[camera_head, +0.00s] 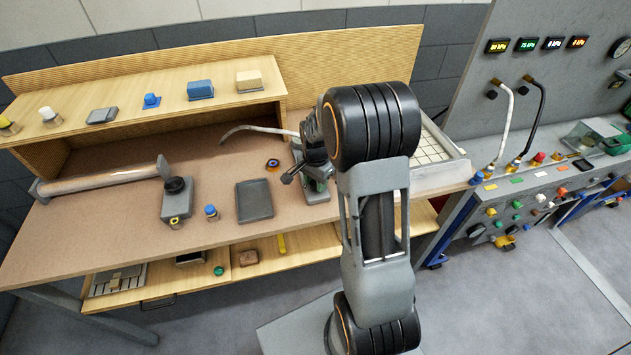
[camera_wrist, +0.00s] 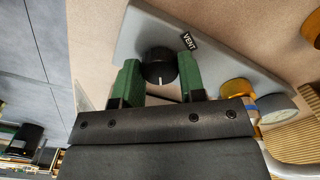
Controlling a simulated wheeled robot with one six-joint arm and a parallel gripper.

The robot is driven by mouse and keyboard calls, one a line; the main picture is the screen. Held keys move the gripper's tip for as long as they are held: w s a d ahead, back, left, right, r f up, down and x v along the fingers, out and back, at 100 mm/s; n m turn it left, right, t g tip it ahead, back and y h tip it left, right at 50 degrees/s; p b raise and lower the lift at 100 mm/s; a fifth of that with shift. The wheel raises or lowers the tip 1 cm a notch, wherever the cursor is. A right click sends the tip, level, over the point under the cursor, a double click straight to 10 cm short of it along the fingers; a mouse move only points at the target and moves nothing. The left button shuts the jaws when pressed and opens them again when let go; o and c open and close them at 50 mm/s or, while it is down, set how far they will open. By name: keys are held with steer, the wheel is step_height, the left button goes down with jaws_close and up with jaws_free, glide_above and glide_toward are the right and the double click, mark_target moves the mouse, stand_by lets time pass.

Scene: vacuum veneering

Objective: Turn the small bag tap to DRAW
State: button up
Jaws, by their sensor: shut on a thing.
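The small bag tap (camera_wrist: 158,62) is a black round knob with a white pointer line, on a sloped grey block (camera_wrist: 215,55). The pointer line faces the gripper body, away from the VENT label (camera_wrist: 188,41) beside the knob. No DRAW label is visible. My gripper (camera_wrist: 160,76) is shut on the knob, with one green finger on each side of it. In the head view my gripper (camera_head: 314,178) is low over the bench, right of the grey tray, and the knob is hidden there.
A gauge (camera_wrist: 276,108) and a yellow fitting (camera_wrist: 238,88) stand close beside the block. On the bench (camera_head: 120,240) are a dark grey tray (camera_head: 254,201), a blue-topped piece (camera_head: 211,212) and a long roll (camera_head: 100,183). A control console (camera_head: 540,190) stands at the right.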

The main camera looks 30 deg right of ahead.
stand_by(0.3)
steer(key=o, duration=0.9)
steer(key=shift+r, duration=0.15)
step_height(320, 180, up, 14)
steer(key=shift+f+b, duration=0.2)
steer(key=shift+b, duration=0.2)
steer(key=s+a+n+t, duration=0.1)
steer(key=s+a+n, duration=0.2)
steer(key=s+n, duration=0.1)
steer(key=s+a+n+t, duration=0.1)
steer(key=s+a+n, duration=0.2)
steer(key=s, duration=0.3)
steer(key=s+a+r+n+t, duration=0.1)
steer(key=s+a+n+t, duration=0.1)
steer(key=s+n, duration=0.4)
steer(key=shift+a, duration=0.75)
